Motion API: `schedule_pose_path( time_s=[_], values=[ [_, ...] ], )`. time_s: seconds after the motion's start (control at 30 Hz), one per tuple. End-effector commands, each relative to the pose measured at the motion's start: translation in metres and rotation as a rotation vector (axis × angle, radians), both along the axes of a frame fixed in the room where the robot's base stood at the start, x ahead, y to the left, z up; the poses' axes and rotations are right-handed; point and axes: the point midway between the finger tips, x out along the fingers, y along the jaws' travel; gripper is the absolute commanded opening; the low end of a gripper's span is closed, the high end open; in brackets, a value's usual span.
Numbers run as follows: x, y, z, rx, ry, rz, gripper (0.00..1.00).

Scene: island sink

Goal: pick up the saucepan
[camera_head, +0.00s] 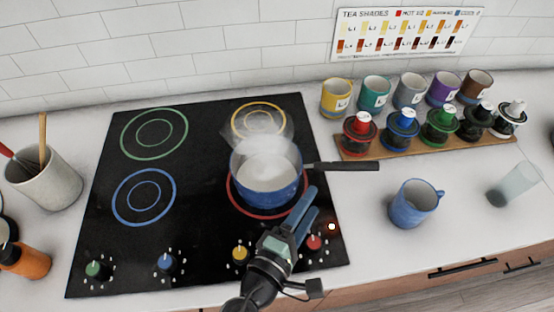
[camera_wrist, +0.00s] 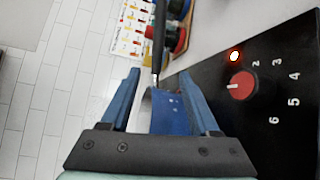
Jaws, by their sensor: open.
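The saucepan (camera_head: 267,185) is blue with pale contents and steam rising from it. It sits on the red-ringed burner at the front right of the black cooktop, and its dark handle (camera_head: 345,166) points right over the counter. My gripper (camera_head: 308,206) is open and empty, at the pan's front right side, close to it; I cannot tell whether it touches. In the wrist view, the blue fingers (camera_wrist: 163,88) spread on either side of part of the blue pan (camera_wrist: 168,112), with the dark handle (camera_wrist: 158,40) rising beyond between them.
A blue mug (camera_head: 414,204) and a clear glass (camera_head: 512,184) stand on the counter to the right. Several lidded jars on a wooden board (camera_head: 355,154) and a row of coloured cups stand behind. A utensil crock (camera_head: 45,180) is at left. A lit indicator (camera_head: 331,226) glows near the red knob (camera_head: 314,242).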

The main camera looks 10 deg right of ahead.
Motion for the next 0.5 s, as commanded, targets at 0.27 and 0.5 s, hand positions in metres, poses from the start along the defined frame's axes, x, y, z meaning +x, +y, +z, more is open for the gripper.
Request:
schedule_pose_path(
  time_s=[0.27,0.5],
  values=[
    [0.042,-0.032,-0.003,0.000,-0.004,-0.005,0.62],
    [0.057,-0.044,-0.007,0.003,-0.004,-0.003,0.62]
  ],
)
